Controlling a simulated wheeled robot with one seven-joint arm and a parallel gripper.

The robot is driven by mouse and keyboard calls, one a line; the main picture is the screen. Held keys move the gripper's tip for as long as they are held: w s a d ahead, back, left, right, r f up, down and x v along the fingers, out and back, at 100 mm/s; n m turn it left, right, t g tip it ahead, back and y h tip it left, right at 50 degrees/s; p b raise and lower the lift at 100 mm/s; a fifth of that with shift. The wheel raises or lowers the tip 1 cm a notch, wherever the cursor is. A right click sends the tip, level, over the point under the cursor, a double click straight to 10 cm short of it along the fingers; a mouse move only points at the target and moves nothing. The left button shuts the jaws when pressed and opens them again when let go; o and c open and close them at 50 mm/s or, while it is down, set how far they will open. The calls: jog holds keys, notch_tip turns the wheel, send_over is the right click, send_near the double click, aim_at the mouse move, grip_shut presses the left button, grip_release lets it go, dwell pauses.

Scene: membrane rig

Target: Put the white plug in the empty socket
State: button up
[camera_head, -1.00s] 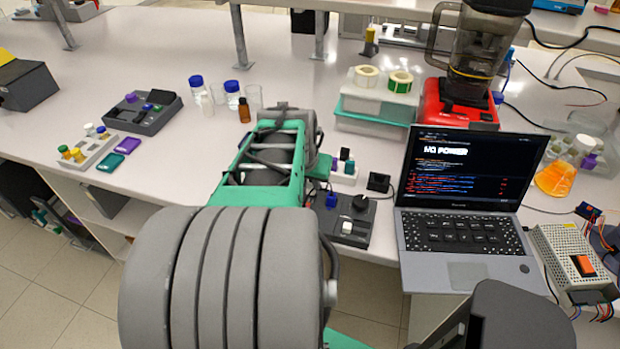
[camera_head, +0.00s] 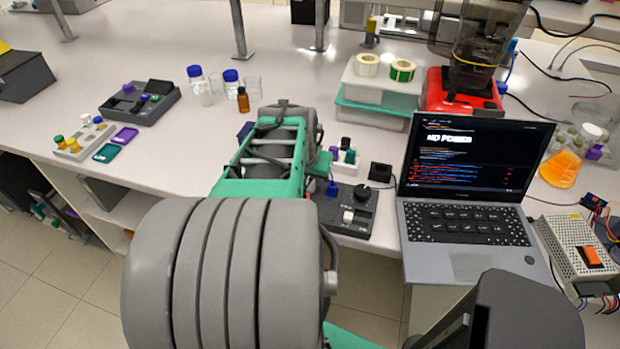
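My arm fills the centre, its green forearm reaching over the bench. My gripper is hidden behind the arm's grey wrist. A small white strip (camera_head: 344,164) with several coloured plugs, dark, green and purple, stands just right of the wrist, partly covered. In front of it is a dark control box (camera_head: 362,221) with a blue part (camera_head: 332,188), a black knob (camera_head: 363,193) and a small white block (camera_head: 348,215). I cannot tell whether this white block is the white plug, and no empty socket can be made out.
An open laptop (camera_head: 465,221) stands right of the control box, with a small black block (camera_head: 380,171) between. Stacked boxes (camera_head: 372,119) and a red blender base (camera_head: 462,97) stand behind. Bottles (camera_head: 232,84) stand left of my forearm. Bench between them and the left device (camera_head: 141,104) is clear.

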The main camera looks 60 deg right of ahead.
jog(key=shift+o, duration=1.3)
jog(key=shift+a, duration=0.1)
jog(key=v, duration=0.7)
jog(key=shift+r+b, duration=0.35)
jog(key=shift+r, duration=0.05)
jog(key=shift+a, duration=0.1)
